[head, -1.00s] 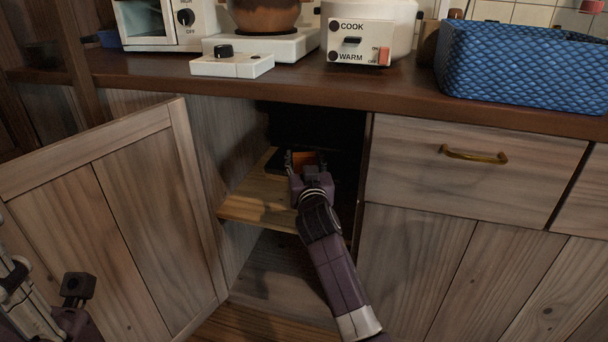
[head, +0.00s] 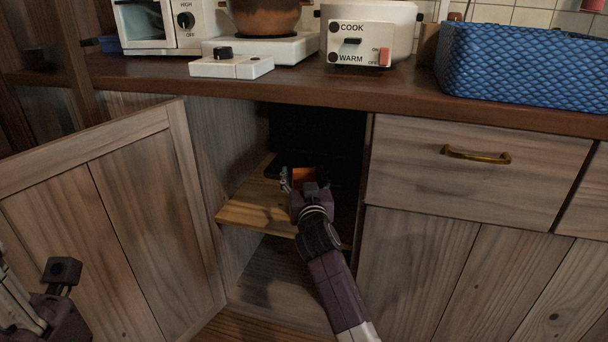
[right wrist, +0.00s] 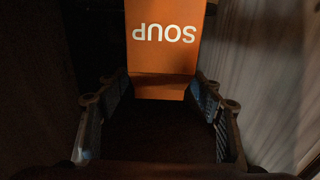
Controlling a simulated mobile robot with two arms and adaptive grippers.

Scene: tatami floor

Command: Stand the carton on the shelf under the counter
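The orange carton (head: 303,177) is inside the open cupboard under the counter, over the shelf (head: 262,206). In the right wrist view the carton (right wrist: 165,45) shows the word SOUP upside down, and its end lies between the finger pads. My right gripper (head: 303,181) reaches into the cupboard and appears shut on the carton, with a finger along each side. The carton's underside is hidden, so I cannot tell whether it touches the shelf. My left gripper (head: 62,272) is at the lower left, partly cut off; its fingers cannot be read.
The cupboard door (head: 110,220) stands open on the left. A drawer front (head: 420,165) borders the opening on the right. The counter (head: 300,88) overhangs it, bearing a cooker (head: 368,38) and a blue basket (head: 520,65). The shelf is bare at its front left.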

